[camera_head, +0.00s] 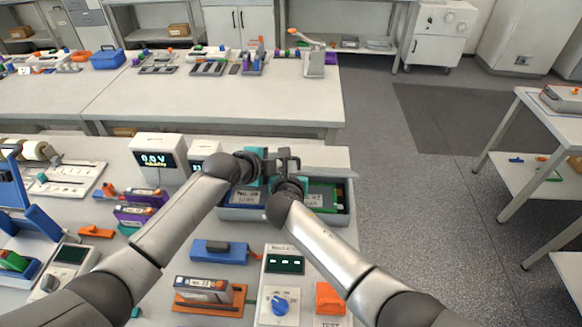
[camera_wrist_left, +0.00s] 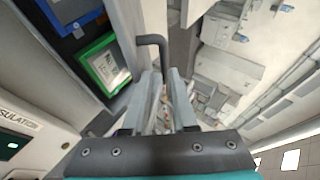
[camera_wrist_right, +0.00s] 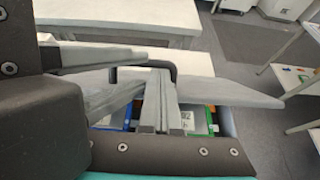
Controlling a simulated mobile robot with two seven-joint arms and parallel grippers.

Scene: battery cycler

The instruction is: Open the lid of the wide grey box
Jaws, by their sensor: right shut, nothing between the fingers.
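The wide grey box (camera_head: 240,214) stands on the near bench in the head view, with blue and green items showing inside. Its lid (camera_wrist_right: 215,90) is a pale grey plate, seen raised and tilted in the right wrist view. A dark bar handle (camera_wrist_right: 146,66) is on it and also shows in the left wrist view (camera_wrist_left: 153,40). My left gripper (camera_wrist_left: 164,88) is open at the handle, with a gap between its fingers. My right gripper (camera_wrist_right: 160,85) is shut and empty, close beside the handle and the left fingers. The arms hide part of the box in the head view.
Instruments with displays (camera_head: 158,158) stand left of the box. A blue case (camera_head: 218,251), a grey panel with a blue knob (camera_head: 280,302) and an orange block (camera_head: 330,298) lie in front. A long bench (camera_head: 220,105) is behind; open floor is to the right.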

